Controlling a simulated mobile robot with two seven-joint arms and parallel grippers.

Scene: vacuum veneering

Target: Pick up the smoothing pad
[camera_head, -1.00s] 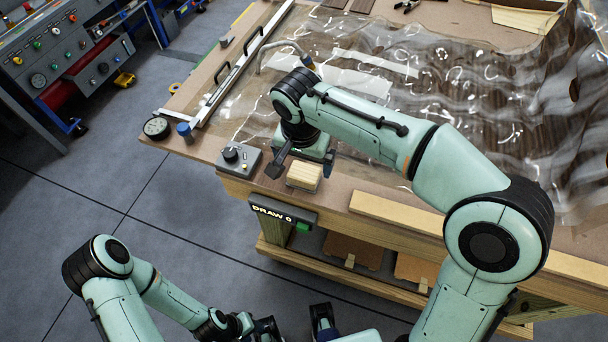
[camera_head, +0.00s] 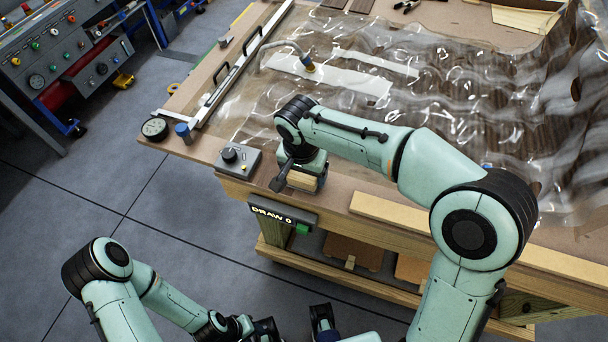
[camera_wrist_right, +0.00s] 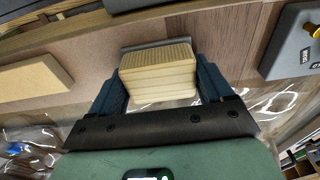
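The smoothing pad (camera_head: 304,181) is a pale wooden block with a ribbed face. It rests on the near edge of the workbench, beside the grey control box. In the right wrist view the pad (camera_wrist_right: 158,75) sits between the two blue fingers of my right gripper (camera_wrist_right: 160,88). The fingers are apart, one on each side of it, with a narrow gap visible at least on the left. In the head view my right gripper (camera_head: 302,176) is over the pad and partly hides it. My left gripper is at the bottom edge, partly cut off, away from the bench.
The grey control box (camera_head: 238,160) with a knob stands just left of the pad. A clear wrinkled film (camera_head: 450,90) covers much of the bench. A pale wood strip (camera_head: 400,218) lies along the front edge. A round gauge (camera_head: 155,128) is at the left corner.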

